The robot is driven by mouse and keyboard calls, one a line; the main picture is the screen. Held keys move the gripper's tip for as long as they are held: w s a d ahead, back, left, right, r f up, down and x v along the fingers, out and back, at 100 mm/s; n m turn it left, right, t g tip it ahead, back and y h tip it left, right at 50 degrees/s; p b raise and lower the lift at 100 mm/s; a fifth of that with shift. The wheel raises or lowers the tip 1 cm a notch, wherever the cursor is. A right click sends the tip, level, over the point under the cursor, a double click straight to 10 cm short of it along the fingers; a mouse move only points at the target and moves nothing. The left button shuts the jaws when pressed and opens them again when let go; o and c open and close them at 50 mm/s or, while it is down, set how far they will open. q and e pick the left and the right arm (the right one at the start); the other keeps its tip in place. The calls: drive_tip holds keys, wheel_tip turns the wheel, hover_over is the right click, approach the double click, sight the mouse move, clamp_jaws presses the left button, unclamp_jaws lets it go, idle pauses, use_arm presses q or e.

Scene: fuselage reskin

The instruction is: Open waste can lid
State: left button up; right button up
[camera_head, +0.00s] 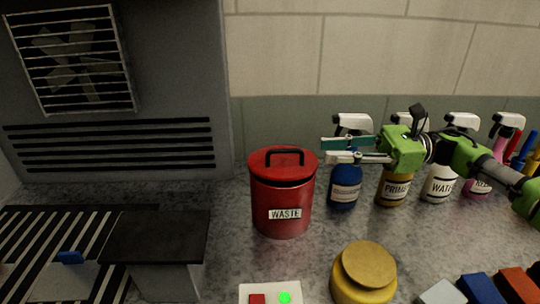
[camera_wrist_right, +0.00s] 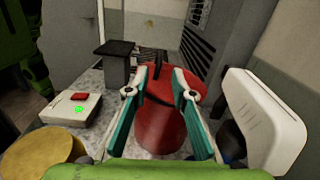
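The red waste can (camera_head: 281,207) stands on the grey counter with a white "WASTE" label on its front. Its red lid (camera_head: 282,165) lies on top, with a black loop handle (camera_head: 285,153) standing up. My right gripper (camera_head: 324,150) is to the right of the lid, level with it, fingers pointing left and apart with nothing between them. In the right wrist view the open fingers (camera_wrist_right: 161,80) appear on either side of the red can (camera_wrist_right: 158,118), with the lid (camera_wrist_right: 180,75) and dark handle beyond them. My left gripper is not in view.
Several spray bottles, one blue (camera_head: 344,184), stand behind and below my right arm. A yellow jar (camera_head: 364,273) and a white box (camera_head: 270,293) with a red button and green light are in front. A dark box (camera_head: 158,238) stands left. A vented grey housing (camera_head: 180,80) rises behind.

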sight(274, 152)
drive_tip(key=a+p, duration=0.4)
drive_tip(key=a, duration=0.8)
drive_tip(key=shift+a+r, duration=0.15)
drive_tip(key=shift+a, duration=0.75)
clamp_jaws()
